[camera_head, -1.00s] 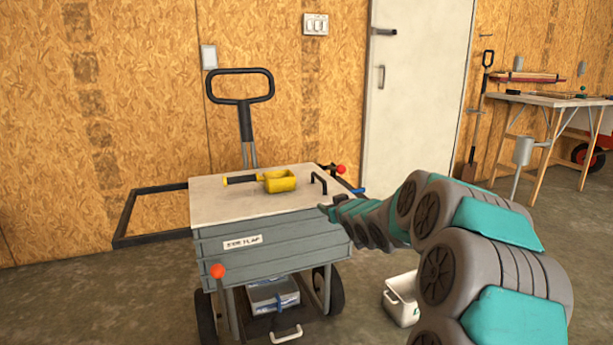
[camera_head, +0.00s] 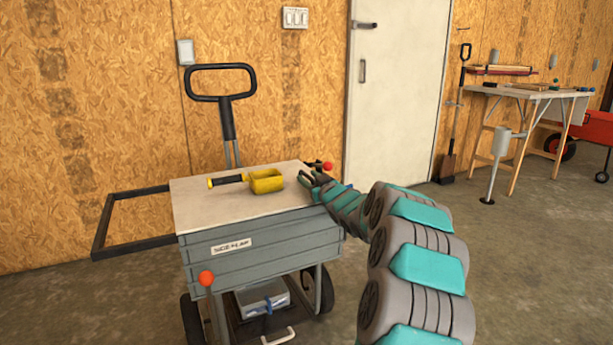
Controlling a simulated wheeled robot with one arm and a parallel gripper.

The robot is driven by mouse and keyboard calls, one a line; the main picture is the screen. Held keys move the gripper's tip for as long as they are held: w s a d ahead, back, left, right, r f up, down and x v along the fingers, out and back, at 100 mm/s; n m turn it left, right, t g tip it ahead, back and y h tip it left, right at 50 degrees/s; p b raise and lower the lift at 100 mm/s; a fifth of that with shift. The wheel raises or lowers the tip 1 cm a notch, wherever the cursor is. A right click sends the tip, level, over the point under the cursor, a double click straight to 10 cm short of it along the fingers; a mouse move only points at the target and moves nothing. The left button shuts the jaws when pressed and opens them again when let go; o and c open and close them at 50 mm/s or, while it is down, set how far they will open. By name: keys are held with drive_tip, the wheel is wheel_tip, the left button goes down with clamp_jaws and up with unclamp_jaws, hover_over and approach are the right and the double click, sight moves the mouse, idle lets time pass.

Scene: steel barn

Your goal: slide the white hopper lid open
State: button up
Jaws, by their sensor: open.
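The white hopper lid (camera_head: 215,205) lies flat on top of the grey hopper (camera_head: 265,238), covering it. A yellow scoop (camera_head: 265,181) lies on the lid, its handle pointing left. The lid's black handle, near its right edge, is now largely hidden by my gripper. My gripper (camera_head: 307,180) is open at the right end of the lid, around or just beside that handle. I cannot tell whether it touches it.
A black frame (camera_head: 130,225) juts out left. A workbench (camera_head: 525,92) stands far right.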

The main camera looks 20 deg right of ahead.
drive_tip(key=shift+w+a, duration=0.1)
drive_tip(key=shift+w, duration=0.7)
clamp_jaws()
idle(1.0)
